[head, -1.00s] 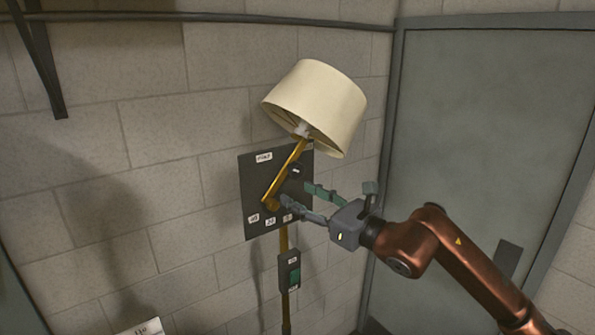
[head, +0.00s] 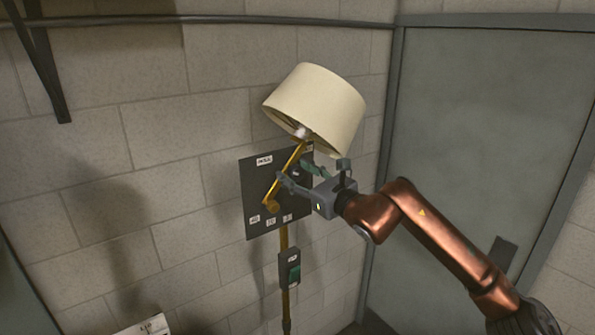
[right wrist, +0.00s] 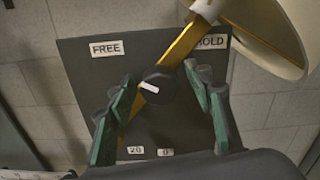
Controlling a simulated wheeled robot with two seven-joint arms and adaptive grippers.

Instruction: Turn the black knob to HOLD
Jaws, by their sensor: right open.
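The black knob (right wrist: 158,86) sits on the dark panel (right wrist: 88,82) in the right wrist view. Its white pointer mark lies on its left side, toward the FREE label (right wrist: 105,48) side and not at the HOLD label (right wrist: 211,42). My right gripper (right wrist: 160,76) is open, one green finger on each side of the knob, with visible gaps. In the head view my right gripper (head: 294,174) is in front of the panel (head: 252,190) and largely hides the knob. My left gripper is not in view.
The brass lamp arm (head: 284,178) slants up the panel behind the knob to the cream shade (head: 315,103), close above my gripper. A grey door (head: 480,130) stands at right.

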